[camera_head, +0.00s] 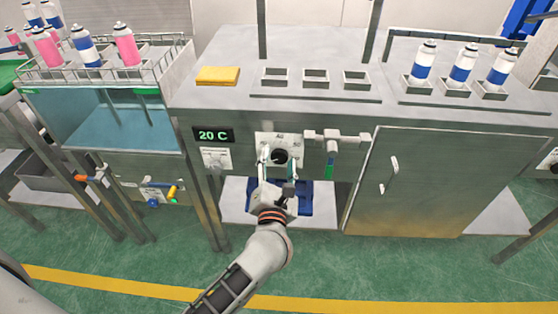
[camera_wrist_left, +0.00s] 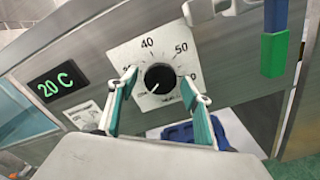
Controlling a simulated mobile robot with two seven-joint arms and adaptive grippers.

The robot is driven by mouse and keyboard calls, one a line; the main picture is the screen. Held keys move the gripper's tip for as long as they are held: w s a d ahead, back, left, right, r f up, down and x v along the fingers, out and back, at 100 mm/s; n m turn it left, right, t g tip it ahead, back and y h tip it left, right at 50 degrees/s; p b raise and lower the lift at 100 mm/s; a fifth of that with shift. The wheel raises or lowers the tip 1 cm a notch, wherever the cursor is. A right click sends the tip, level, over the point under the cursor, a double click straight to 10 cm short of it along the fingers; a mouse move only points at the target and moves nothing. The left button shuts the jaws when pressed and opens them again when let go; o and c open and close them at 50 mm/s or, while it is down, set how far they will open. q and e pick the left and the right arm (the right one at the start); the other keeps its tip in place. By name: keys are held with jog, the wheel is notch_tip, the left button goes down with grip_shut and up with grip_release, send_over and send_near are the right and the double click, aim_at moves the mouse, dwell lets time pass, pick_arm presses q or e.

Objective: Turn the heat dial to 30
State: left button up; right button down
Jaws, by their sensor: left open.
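The heat dial (camera_wrist_left: 160,78) is a round black knob on a white plate with numbers; 40 and 50 can be read in the left wrist view. In the head view the dial (camera_head: 278,156) sits on the front of the metal bench. The green display (camera_head: 213,135) reads 20 C; it also shows in the left wrist view (camera_wrist_left: 58,83). My left gripper (camera_head: 277,166) is open in front of the dial, with its fingers on either side of the knob (camera_wrist_left: 160,90). I cannot tell whether they touch it. My right gripper is not in view.
A lever with a green handle (camera_head: 329,168) hangs right of the dial, near the fingers. A cabinet door (camera_head: 420,180) with a handle is further right. A blue item (camera_head: 304,198) lies below.

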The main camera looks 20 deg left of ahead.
pick_arm(q)
jog(key=c, duration=1.1)
jog(key=shift+c, duration=0.2)
jog(key=shift+o, duration=0.2)
